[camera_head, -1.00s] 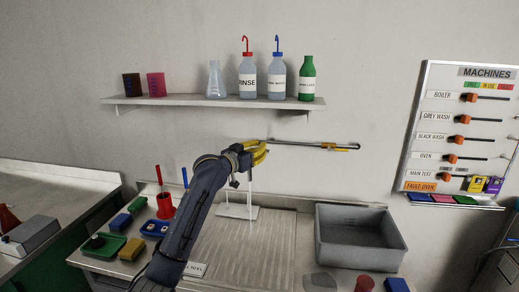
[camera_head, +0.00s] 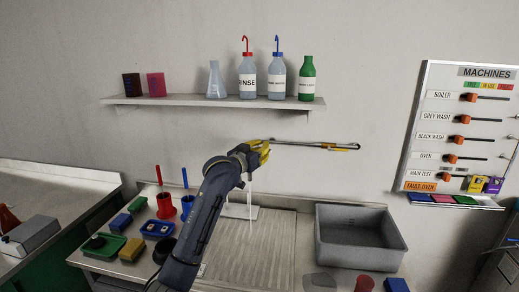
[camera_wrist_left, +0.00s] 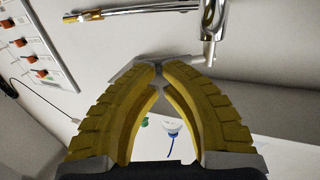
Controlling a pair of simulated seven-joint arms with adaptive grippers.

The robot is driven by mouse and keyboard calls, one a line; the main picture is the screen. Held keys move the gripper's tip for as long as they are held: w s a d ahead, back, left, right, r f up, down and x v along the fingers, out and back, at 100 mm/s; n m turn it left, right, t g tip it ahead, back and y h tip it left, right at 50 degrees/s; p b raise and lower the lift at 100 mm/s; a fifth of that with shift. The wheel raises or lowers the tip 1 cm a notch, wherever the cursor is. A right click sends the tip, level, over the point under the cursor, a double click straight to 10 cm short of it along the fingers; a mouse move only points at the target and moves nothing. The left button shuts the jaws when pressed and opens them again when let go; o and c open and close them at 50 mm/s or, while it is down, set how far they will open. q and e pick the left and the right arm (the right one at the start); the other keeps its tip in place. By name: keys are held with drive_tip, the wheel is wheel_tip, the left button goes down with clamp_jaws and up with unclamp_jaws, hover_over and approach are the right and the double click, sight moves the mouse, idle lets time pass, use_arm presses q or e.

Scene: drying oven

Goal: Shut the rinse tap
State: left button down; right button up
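The rinse tap is a chrome pipe (camera_head: 300,143) on the wall below the shelf, with a yellow part (camera_head: 340,149) near its right end. In the left wrist view the chrome spout (camera_wrist_left: 212,32) hangs at top right, and the pipe (camera_wrist_left: 130,13) crosses the top left. A thin pale vertical stream (camera_head: 250,215) shows below my gripper. My left gripper (camera_head: 266,150) is at the left end of the pipe and covers it there. Its yellow fingers (camera_wrist_left: 158,72) nearly meet at the tips, with nothing visible held. My right gripper is out of view.
A grey basin (camera_head: 365,255) stands at the right of the ribbed drainboard (camera_head: 275,240). Red and blue holders and small trays stand at the left. A MACHINES board (camera_head: 470,130) hangs at right.

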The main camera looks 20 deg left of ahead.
use_arm(q)
drive_tip(key=shift+w, duration=0.1)
drive_tip(key=shift+w+d, duration=0.4)
drive_tip(key=shift+w, duration=0.2)
drive_tip(key=shift+w+d, duration=0.1)
drive_tip(key=shift+w, duration=0.1)
idle(0.4)
